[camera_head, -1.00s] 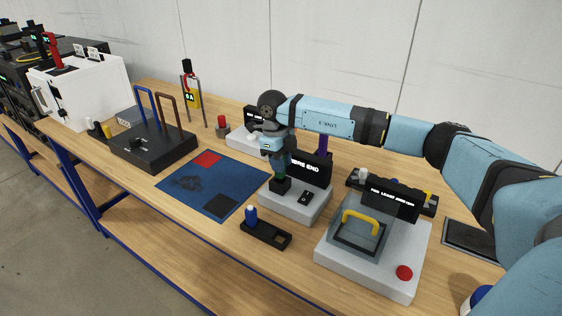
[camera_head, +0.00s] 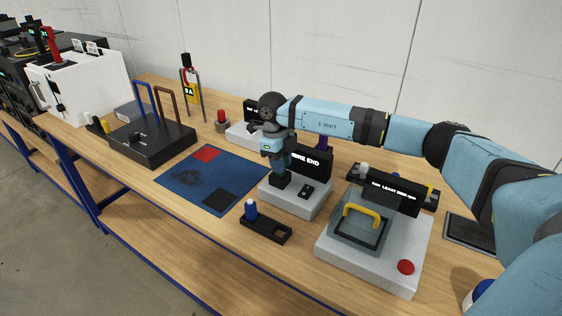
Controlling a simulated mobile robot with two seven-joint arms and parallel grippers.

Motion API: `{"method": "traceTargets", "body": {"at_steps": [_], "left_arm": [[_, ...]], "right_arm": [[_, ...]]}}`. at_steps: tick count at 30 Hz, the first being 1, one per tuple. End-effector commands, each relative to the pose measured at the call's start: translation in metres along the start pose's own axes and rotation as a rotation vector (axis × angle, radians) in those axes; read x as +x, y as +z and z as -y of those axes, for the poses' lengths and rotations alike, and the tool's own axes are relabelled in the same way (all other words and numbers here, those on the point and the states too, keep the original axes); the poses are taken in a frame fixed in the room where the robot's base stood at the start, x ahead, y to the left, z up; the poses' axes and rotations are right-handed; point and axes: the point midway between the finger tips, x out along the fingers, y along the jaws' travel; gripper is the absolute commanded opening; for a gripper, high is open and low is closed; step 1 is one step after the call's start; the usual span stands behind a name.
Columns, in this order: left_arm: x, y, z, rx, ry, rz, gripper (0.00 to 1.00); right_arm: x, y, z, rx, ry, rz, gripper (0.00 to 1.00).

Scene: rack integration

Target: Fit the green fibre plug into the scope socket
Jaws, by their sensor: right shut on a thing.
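My right gripper (camera_head: 280,170) points straight down over the scope, a light grey box (camera_head: 312,207) with a black sign reading partly "…RE END". The gripper is shut on the green fibre plug, of which almost nothing shows between the fingers. The fingertips are right at the black socket block (camera_head: 280,181) on the left of the box top. They look to be touching it or just above it; I cannot tell how deep the plug sits. My left gripper is not in view.
A black holder (camera_head: 266,229) with a blue-capped piece stands in front. A blue mat (camera_head: 229,170) lies to the left. A grey station (camera_head: 370,260) with a yellow handle and red button stands right. A black box (camera_head: 165,147) with two upright handles stands further left.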

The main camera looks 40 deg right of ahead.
Motion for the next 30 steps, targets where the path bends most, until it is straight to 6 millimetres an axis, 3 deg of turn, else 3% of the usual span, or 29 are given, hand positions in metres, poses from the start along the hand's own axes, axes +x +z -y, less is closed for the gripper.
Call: {"method": "traceTargets", "body": {"at_steps": [18,19,22,30], "left_arm": [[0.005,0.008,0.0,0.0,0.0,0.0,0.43],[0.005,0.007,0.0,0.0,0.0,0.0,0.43],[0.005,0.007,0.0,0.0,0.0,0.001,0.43],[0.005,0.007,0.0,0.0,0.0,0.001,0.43]], "right_arm": [[0.016,0.003,0.0,0.0,0.0,0.0,0.03],[0.015,0.002,0.0,0.0,0.0,0.0,0.31],[0.015,0.002,0.0,0.0,0.0,0.0,0.54],[0.015,0.002,0.0,0.0,0.0,0.0,0.56]]}}
